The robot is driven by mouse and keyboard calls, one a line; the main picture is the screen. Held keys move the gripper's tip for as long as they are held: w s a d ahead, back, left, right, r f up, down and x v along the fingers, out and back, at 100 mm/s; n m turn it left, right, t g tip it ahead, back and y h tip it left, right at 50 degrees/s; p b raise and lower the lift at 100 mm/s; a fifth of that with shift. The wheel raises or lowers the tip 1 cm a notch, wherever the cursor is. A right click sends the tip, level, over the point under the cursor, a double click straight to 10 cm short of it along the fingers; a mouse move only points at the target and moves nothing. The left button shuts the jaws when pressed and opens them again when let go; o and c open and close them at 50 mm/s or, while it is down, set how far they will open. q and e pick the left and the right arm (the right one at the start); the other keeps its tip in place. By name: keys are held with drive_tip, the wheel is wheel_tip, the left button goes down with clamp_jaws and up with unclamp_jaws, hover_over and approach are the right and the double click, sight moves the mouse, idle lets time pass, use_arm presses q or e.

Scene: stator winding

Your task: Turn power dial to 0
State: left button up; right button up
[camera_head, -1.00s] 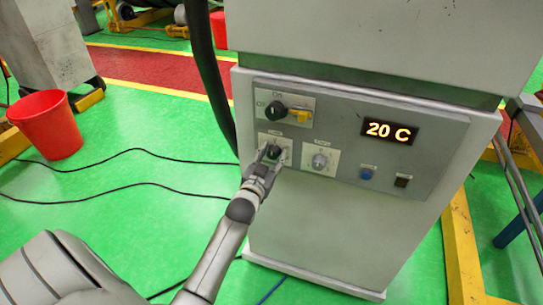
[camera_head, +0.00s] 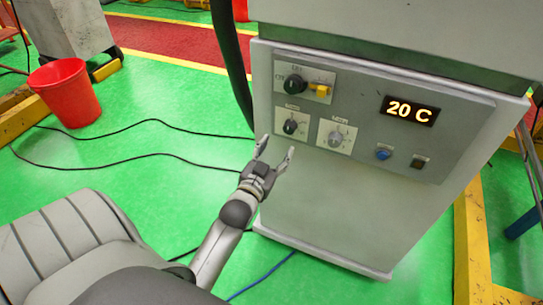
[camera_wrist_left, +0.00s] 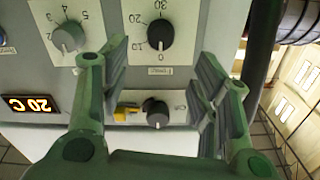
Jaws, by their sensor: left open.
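The black dial (camera_head: 290,126) with a white scale plate sits at the lower left of the machine's grey panel. It also shows in the left wrist view, upside down, as a black knob (camera_wrist_left: 160,34) with marks 0, 10, 20 and 30 around it. My right gripper is out of view.
A grey dial (camera_head: 336,136) sits right of the black one. Above is a black on/off switch (camera_head: 295,83) with a yellow part (camera_head: 321,90). The display (camera_head: 410,110) reads 20 C. A blue button (camera_head: 382,154) is below. A red bucket (camera_head: 66,92) stands left.

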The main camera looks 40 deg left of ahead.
use_arm(q)
drive_tip(key=shift+v, duration=1.2)
